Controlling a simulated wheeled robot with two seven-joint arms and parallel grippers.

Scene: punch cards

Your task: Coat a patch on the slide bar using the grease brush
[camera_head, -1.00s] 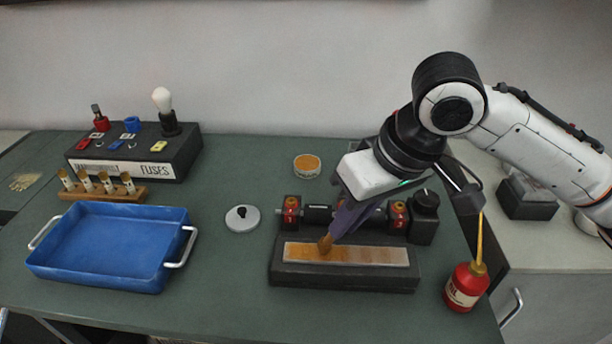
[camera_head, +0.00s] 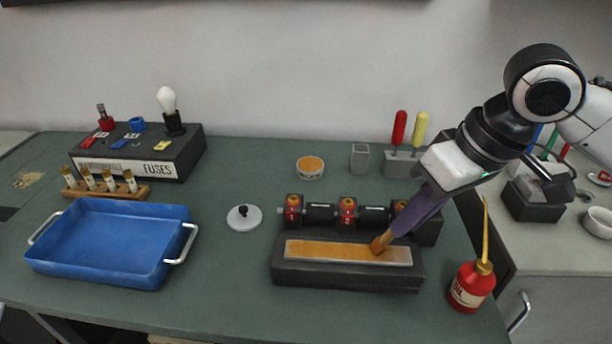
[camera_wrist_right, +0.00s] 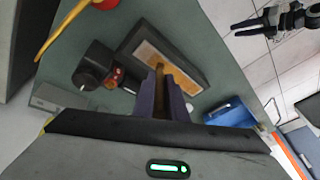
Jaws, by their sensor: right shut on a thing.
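The slide bar (camera_head: 310,251) is a pale metal strip set in a dark block (camera_head: 345,280). An amber coat covers most of its length, with a paler stretch at the right end. My right gripper (camera_head: 402,225) is shut on the grease brush (camera_head: 380,245), whose brown bristles meet the bar right of its middle. In the right wrist view the brush (camera_wrist_right: 159,92) sits between the purple fingers, and the coated bar (camera_wrist_right: 165,65) lies beyond. A round tin of amber grease (camera_head: 310,167) stands open behind. My left gripper is not in the head view.
A black roller unit with red parts (camera_head: 347,211) stands just behind the block. A red oil can (camera_head: 470,285) is at the right. A white lid (camera_head: 244,217), blue tray (camera_head: 110,245) and fuse box (camera_head: 140,158) are left. Screwdrivers (camera_head: 399,128) stand at the back.

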